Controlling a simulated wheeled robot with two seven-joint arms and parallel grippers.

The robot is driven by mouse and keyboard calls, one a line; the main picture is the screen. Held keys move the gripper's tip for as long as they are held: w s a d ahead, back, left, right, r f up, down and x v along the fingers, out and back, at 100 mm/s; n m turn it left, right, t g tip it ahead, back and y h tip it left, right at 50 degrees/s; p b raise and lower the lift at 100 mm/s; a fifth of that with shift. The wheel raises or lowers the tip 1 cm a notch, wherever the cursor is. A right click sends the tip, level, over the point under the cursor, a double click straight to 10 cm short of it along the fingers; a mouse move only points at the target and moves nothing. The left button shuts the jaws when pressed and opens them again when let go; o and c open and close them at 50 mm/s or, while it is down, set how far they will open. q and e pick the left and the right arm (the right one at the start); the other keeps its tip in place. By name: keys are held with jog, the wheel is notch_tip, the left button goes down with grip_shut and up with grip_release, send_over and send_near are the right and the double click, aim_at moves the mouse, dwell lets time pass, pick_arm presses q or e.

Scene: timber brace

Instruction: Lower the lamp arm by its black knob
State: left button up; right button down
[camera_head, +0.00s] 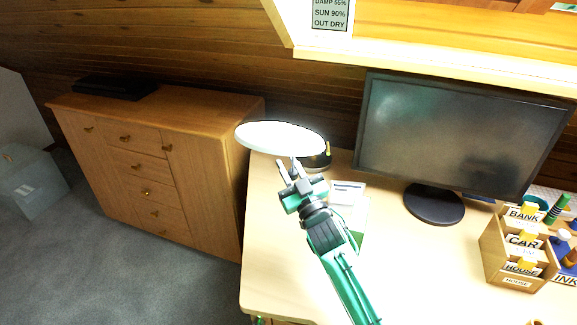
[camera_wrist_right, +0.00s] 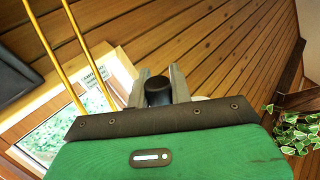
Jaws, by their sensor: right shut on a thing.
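The lamp's round white head (camera_head: 280,137) glows above the back left corner of the desk. My right gripper (camera_head: 290,166) reaches up to just under the lamp head. In the right wrist view its two grey fingers (camera_wrist_right: 159,88) are shut on the black knob (camera_wrist_right: 158,93), one on each side. In the head view I cannot make the knob out behind the fingers. A dark lamp base (camera_head: 319,158) stands on the desk behind my right gripper. My left gripper is in neither view.
A monitor (camera_head: 462,132) stands at the back of the desk (camera_head: 290,268). A wooden letter holder (camera_head: 507,254) is at the right. A wooden cabinet (camera_head: 205,180) stands left of the desk. Two yellow rods (camera_wrist_right: 57,62) and a hanging plant (camera_wrist_right: 298,132) show in the wrist view.

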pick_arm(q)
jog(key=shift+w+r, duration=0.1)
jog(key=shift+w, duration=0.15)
pick_arm(e)
jog(key=shift+s+a+f, duration=0.1)
jog(key=shift+f, duration=0.55)
jog(key=c, duration=1.3)
grip_release()
jog(key=shift+s, duration=0.1)
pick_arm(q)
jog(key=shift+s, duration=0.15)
pick_arm(e)
jog(key=shift+r, duration=0.25)
jog(key=shift+s, duration=0.15)
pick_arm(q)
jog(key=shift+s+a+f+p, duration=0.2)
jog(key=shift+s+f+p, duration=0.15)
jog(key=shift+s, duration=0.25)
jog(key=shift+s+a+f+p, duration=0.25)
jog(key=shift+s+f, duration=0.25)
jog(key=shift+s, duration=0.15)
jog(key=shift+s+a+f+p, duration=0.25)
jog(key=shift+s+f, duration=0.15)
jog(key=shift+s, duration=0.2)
pick_arm(e)
jog(key=shift+v, duration=5.85)
